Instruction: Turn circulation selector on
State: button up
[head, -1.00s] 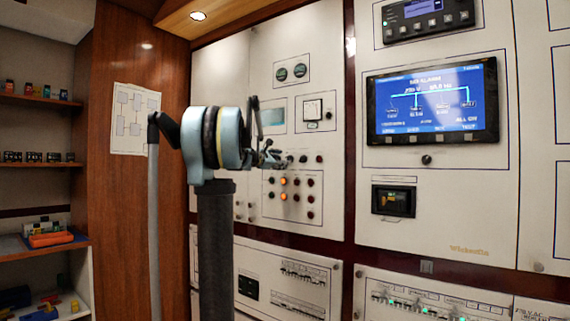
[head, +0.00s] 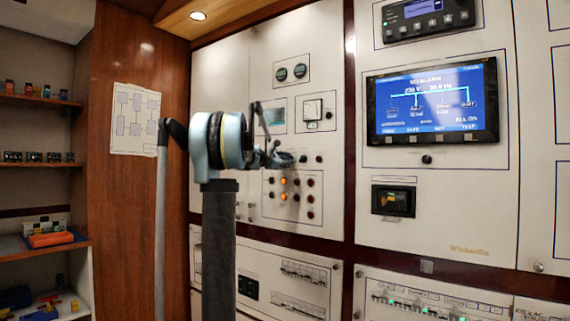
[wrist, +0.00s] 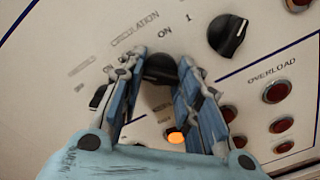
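The circulation selector (wrist: 160,68) is a dark round knob below the printed word CIRCULATION in the wrist view. An ON mark stands above it. My gripper (wrist: 162,62) has its two blue-padded fingers parted, one on each side of this knob. I cannot tell whether the pads touch it. The fingers and the view angle hide which way its handle points. In the head view my gripper (head: 277,157) is at the panel, above the rows of lamps, and covers the knob there.
Another black selector (wrist: 228,36) is close by at the upper right. Red overload buttons (wrist: 277,92) are at the right and a lit orange lamp (wrist: 176,137) is below. A dark knob (wrist: 98,97) is partly hidden at the left. A screen (head: 430,100) is further right.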

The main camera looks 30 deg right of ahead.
jog(key=shift+m, duration=0.3)
jog(key=m, duration=1.2)
jog(key=shift+m, duration=0.4)
jog(key=shift+a+f+m, duration=0.1)
jog(key=shift+m, duration=2.2)
jog(key=o, duration=1)
jog(key=shift+w, duration=0.1)
jog(key=shift+o, duration=0.2)
